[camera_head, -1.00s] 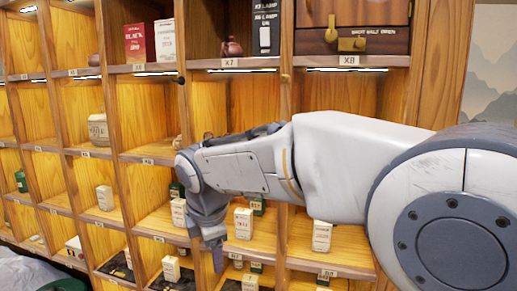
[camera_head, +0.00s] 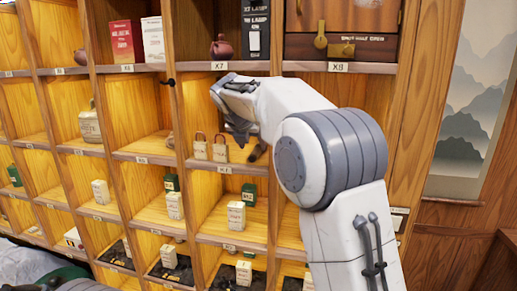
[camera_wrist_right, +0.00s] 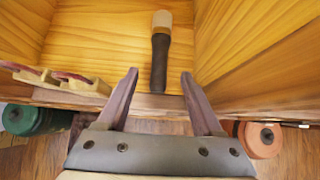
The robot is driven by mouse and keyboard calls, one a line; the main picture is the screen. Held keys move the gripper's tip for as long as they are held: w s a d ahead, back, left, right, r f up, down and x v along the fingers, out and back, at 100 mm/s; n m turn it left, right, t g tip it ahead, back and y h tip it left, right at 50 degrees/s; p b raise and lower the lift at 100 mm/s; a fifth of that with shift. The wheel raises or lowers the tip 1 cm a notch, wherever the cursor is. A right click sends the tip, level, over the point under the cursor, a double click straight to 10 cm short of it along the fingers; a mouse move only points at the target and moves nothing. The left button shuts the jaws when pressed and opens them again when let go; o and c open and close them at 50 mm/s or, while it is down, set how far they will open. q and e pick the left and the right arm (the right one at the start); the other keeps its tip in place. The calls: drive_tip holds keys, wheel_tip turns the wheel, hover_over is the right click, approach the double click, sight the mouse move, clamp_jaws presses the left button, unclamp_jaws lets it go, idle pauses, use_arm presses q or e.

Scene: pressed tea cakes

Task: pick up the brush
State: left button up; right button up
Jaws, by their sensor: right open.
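The brush (camera_wrist_right: 160,62) lies on a wooden shelf floor in the right wrist view. It has a dark handle toward me and a pale tan end pointing deeper in. In the head view a small brown piece, likely the brush (camera_head: 256,152), shows in the compartment under the X7 label, partly behind my right arm. My right gripper (camera_wrist_right: 160,75) is open, its fingers on either side of the handle's near end in the picture. No contact is visible. In the head view the right gripper (camera_head: 240,132) is at the mouth of that compartment. My left gripper is not in view.
A wooden divider closes in the right side. A small box (camera_head: 236,215) stands on the shelf below. A teapot (camera_head: 221,47) stands above.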

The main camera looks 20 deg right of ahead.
sight(255, 151)
drive_tip(key=p+x, duration=0.1)
drive_tip(key=x, duration=0.3)
drive_tip(key=shift+w+d+f+p, duration=0.1)
drive_tip(key=shift+w+f+p, duration=0.2)
drive_tip(key=shift+f, duration=0.15)
clamp_jaws()
drive_tip(key=shift+r, duration=0.15)
